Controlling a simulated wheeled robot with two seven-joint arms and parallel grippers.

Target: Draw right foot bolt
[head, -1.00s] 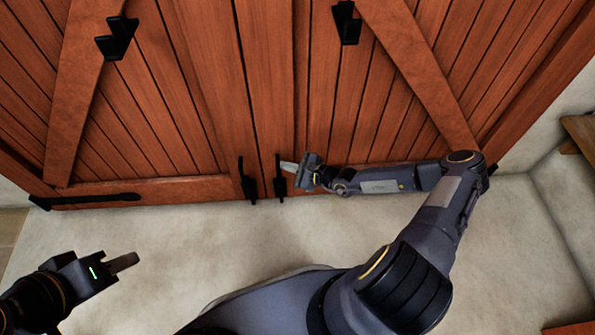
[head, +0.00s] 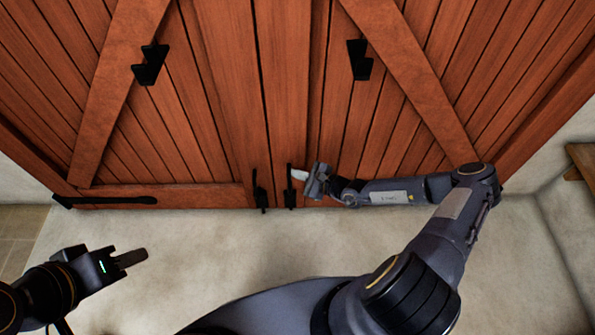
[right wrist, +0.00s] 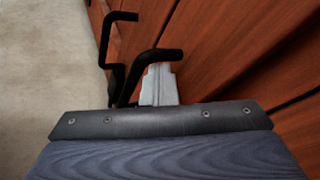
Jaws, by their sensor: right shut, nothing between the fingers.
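The right foot bolt (head: 290,187) is a black upright rod low on the right leaf of a brown plank door, beside the middle seam. In the right wrist view it is the nearer black rod with a bent top handle (right wrist: 168,54). My right gripper (head: 299,174) is shut and empty, just right of the bolt's upper part. Its pale fingers (right wrist: 158,85) show close under the bent handle; I cannot tell whether they touch it. My left gripper (head: 132,258) hangs over the floor at lower left; only one finger bar shows clearly.
The left foot bolt (head: 261,190) stands close beside the right one, and behind it in the wrist view (right wrist: 105,45). Black brackets (head: 150,64) (head: 359,60) sit higher on the door. The pale floor (head: 190,235) before the door is clear.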

